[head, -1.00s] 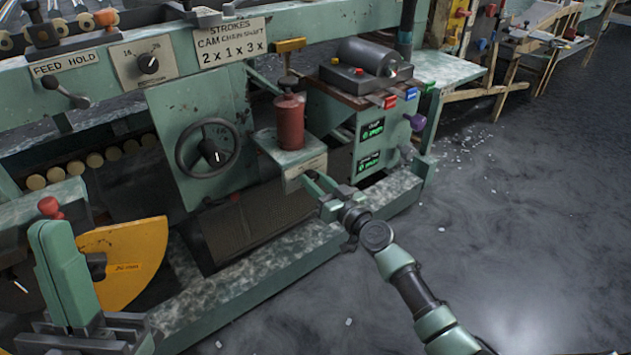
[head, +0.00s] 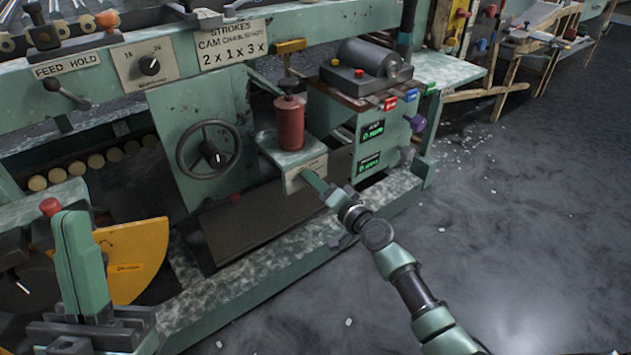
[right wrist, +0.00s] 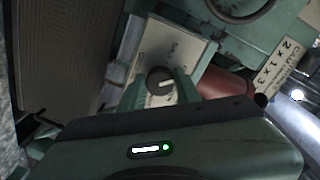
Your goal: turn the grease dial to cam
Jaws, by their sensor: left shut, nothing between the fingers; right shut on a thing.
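The grease dial is a dark round knob (right wrist: 158,80) with a white pointer mark on a pale plate, seen in the right wrist view. Its mark points to the right there; the plate's lettering is too small to read surely. My right gripper (right wrist: 161,88) has its green fingers on both sides of the knob, shut on it. In the head view the right gripper (head: 318,187) reaches the front of the small box (head: 304,172) under the red grease can (head: 290,122) and hides the knob. My left gripper (head: 78,262) is shut and empty at lower left.
A black handwheel (head: 208,150) is left of the can. A motor unit (head: 368,62) with coloured buttons and green readouts (head: 371,130) stands to the right. A yellow guard (head: 135,262) is beside the left gripper. The floor at right is open.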

